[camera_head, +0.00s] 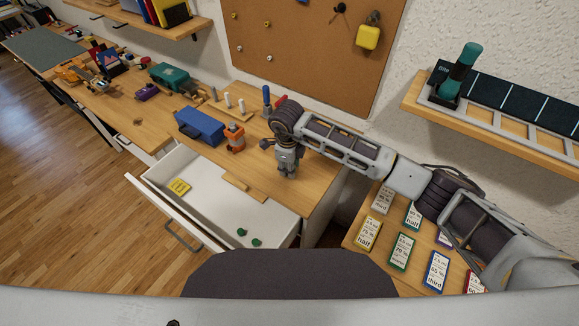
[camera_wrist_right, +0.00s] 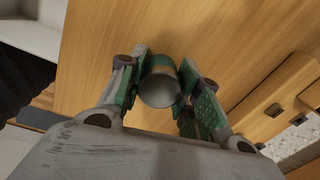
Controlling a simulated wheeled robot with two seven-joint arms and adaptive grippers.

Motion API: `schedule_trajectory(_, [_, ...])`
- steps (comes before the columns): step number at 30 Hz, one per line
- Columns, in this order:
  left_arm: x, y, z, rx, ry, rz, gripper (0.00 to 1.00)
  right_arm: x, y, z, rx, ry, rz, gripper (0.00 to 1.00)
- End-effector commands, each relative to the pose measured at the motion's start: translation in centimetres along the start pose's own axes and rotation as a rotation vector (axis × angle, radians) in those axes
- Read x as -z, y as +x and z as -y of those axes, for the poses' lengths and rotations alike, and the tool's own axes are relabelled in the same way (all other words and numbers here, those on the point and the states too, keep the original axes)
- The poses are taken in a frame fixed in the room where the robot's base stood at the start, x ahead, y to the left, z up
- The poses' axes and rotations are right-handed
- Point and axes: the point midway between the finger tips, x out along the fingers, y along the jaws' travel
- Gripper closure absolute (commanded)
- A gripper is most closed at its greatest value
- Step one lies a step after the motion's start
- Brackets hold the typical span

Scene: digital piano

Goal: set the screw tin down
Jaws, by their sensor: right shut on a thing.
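My right gripper (camera_head: 286,173) points down over the right part of the wooden desk top (camera_head: 318,180), to the right of the open drawer. In the right wrist view, my right gripper (camera_wrist_right: 164,82) is shut on the screw tin (camera_wrist_right: 160,88), a small grey-green metal cylinder held between the green-padded fingers. The wooden surface (camera_wrist_right: 240,45) lies under the tin. I cannot tell whether the tin touches it. In the head view the gripper hides the tin. My left gripper is in neither view.
An open white drawer (camera_head: 215,205) holds a yellow note (camera_head: 179,187) and small green pieces. A blue box (camera_head: 200,126), an orange-and-white item (camera_head: 234,138) and a peg rack (camera_head: 228,110) stand left of the gripper. Cards (camera_head: 401,251) lie on the lower right surface.

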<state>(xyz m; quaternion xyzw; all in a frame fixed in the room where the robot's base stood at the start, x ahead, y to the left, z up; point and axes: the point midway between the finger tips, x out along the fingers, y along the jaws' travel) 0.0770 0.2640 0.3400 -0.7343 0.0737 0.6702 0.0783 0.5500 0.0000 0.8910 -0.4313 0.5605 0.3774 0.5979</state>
Motion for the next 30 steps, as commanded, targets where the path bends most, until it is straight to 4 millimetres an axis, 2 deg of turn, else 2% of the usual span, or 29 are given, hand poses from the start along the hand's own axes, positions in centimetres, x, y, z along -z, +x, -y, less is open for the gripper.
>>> schedule_trajectory(8, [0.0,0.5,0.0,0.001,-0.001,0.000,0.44,0.0,-2.8,0.3,0.002,0.000,0.001,0.91])
schedule_trajectory(18, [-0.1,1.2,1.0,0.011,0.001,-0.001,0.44,0.0,-7.4,0.8,0.003,-0.001,0.001,0.91])
schedule_trajectory(24, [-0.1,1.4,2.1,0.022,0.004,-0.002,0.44,0.0,-9.1,0.9,0.002,0.000,0.000,0.91])
schedule_trajectory(30, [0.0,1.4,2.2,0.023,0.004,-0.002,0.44,0.0,-9.5,0.9,0.000,0.000,0.000,0.91])
